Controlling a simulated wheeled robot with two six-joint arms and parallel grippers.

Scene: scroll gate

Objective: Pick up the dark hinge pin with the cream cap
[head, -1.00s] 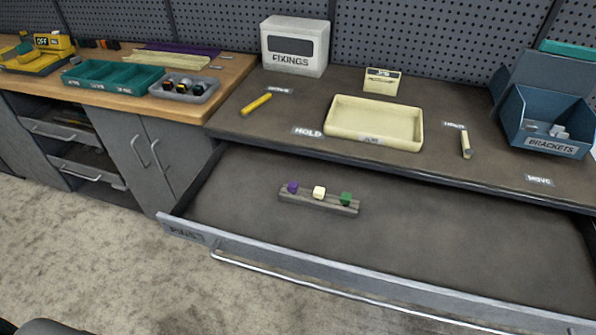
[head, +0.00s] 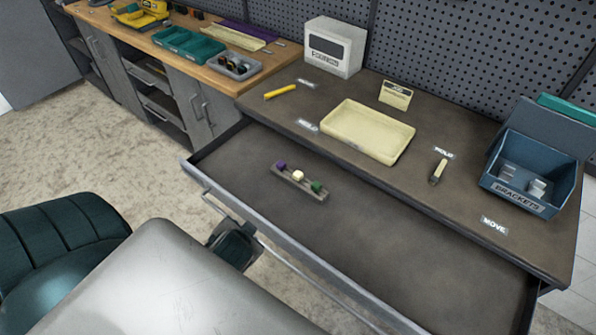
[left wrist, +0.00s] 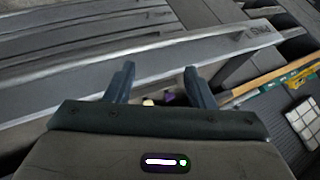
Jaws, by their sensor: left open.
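The cream cap of the hinge pin (head: 298,175) shows in the head view, in the middle of a grey rack (head: 314,193) lying in the open drawer. A purple cap (head: 280,166) sits to its left and a green cap (head: 316,186) to its right. The pin's shaft below the cap cannot be made out. My left gripper (left wrist: 160,90) is open and empty in the left wrist view. The cream cap (left wrist: 148,102) and purple cap (left wrist: 168,98) show partly beyond its fingers, low in the gap. My right gripper is not in view.
The drawer front and handle (head: 290,262) lie between my arm and the rack. On the worktop above stand a cream tray (head: 352,152), a FIXINGS box (head: 335,45) and a blue brackets bin (head: 528,190). The drawer floor (head: 400,245) right of the rack is bare.

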